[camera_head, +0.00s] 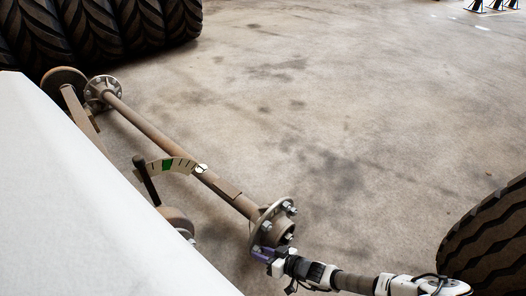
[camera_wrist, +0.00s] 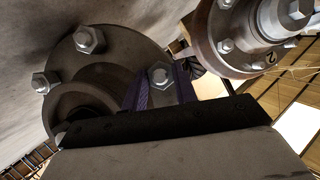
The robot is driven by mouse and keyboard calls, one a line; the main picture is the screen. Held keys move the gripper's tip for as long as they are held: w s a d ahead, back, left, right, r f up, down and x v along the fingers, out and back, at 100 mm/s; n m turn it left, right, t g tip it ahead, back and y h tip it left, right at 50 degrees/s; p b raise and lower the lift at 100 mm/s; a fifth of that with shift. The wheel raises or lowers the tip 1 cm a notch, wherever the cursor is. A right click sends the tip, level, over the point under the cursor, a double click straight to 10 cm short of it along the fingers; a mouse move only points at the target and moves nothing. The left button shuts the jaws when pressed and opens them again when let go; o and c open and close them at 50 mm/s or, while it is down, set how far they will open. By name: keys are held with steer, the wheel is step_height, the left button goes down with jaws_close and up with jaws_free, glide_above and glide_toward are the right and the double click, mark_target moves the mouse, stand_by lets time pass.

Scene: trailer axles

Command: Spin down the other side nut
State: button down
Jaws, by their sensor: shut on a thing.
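The near hub flange (camera_head: 262,226) sits at the lower end of a rusty axle (camera_head: 150,135), with several bolts and nuts around its face. In the wrist view the grey flange (camera_wrist: 120,45) fills the upper left. My gripper (camera_head: 262,254) is at the flange's lower edge, and its purple fingers (camera_wrist: 160,92) stand on both sides of a hex nut (camera_wrist: 160,75), shut on it. Two other nuts show, one at the top (camera_wrist: 89,39) and one at the left (camera_wrist: 40,82). The nut is hidden by my gripper in the head view.
A second hub (camera_wrist: 247,45) shows at upper right in the wrist view. Large tyres (camera_head: 100,30) lie at upper left, another tyre (camera_head: 490,235) at right. The concrete floor (camera_head: 340,100) is open.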

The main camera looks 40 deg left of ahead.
steer(key=c, duration=1.5)
jaws_free()
steer(key=shift+m, duration=0.3)
steer(key=o, duration=0.5)
steer(key=shift+w, duration=0.1)
steer(key=shift+p+v, duration=4)
steer(key=shift+v, duration=2.9)
